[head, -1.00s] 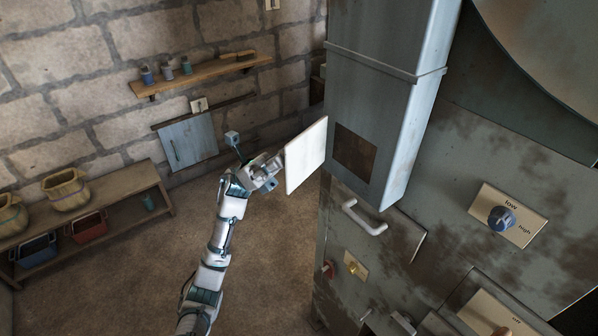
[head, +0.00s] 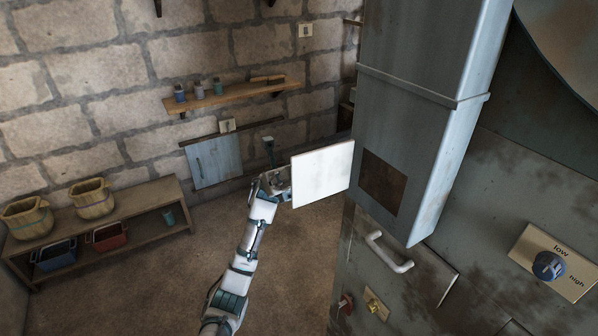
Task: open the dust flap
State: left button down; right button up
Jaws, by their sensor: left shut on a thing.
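The dust flap, a plain white panel (head: 322,174), stands swung out to the left of a dark square opening (head: 383,183) low on the grey metal duct (head: 412,130). Its right edge is by the duct's left corner. The opening is uncovered. My left gripper (head: 284,184) is at the flap's free left edge, shut on it; the flap partly hides the fingers. My right gripper does not show.
A wall shelf (head: 236,96) and a bench (head: 125,215) with baskets stand at the back left. The floor between is clear.

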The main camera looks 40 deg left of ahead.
pick_arm(q)
jog(key=c, duration=0.9)
grip_release()
jog(key=shift+w, duration=0.1)
jog(key=shift+o, duration=0.2)
jog(key=v, duration=1.2)
jog(key=shift+f, duration=0.2)
jog(key=shift+r, duration=0.1)
